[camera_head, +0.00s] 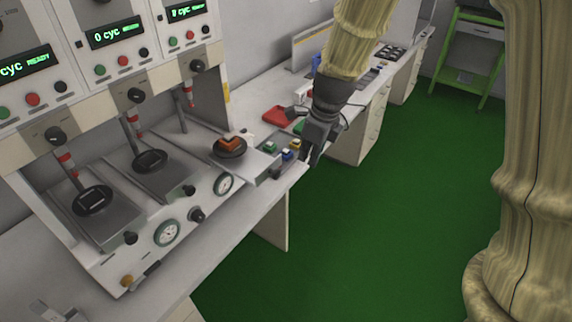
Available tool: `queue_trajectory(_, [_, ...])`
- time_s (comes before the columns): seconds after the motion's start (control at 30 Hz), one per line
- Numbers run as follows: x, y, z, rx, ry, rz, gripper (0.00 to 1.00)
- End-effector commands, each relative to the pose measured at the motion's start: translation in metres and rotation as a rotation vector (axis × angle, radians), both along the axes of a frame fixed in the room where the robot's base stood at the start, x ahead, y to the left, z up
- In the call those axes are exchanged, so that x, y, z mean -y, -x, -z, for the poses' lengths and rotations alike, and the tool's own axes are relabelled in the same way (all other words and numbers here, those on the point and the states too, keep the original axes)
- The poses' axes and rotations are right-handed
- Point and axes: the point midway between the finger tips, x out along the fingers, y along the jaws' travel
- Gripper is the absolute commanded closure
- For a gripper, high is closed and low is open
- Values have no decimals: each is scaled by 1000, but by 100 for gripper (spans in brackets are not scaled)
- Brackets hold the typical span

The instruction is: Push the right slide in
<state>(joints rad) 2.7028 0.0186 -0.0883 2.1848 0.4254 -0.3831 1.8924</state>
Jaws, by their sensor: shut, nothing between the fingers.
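The test machine has three slides side by side. The right slide (255,166) sticks out further to the front than the other two, and its dark round holder (231,153) carries an orange-red part (229,143). The middle slide (173,181) and left slide (115,226) sit further back, under their plungers, with empty-looking dark holders. My gripper (309,157) points down to the right of the right slide, over the bench's front edge near a small tray. It is shut and empty, apart from the slide. The right slide's front knob cannot be made out.
A grey tray (268,173) with small green, blue and yellow parts lies between the right slide and my gripper. A red tray (278,115) lies behind. Gauges and knobs line the machine's front. Green floor (370,230) is open before the bench; a green rack (470,55) stands far back.

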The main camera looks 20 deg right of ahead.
Motion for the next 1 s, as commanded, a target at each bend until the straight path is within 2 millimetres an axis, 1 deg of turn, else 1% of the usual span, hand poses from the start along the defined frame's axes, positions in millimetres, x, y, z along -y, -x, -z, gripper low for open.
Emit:
queue_trajectory(0.03, [-1, -3, -11, 5, -15, 33, 100])
queue_trajectory(0.13, [-3, -5, -25, 5, -39, 85, 100])
queue_trajectory(0.2, [-4, -6, -28, 3, -49, 104, 100])
queue_trajectory(0.3, [-5, -6, -27, 0, -53, 113, 100])
queue_trajectory(0.47, [-7, -9, -13, -2, -54, 113, 100])
queue_trajectory(1.0, [-17, -21, 49, -1, -53, 112, 100])
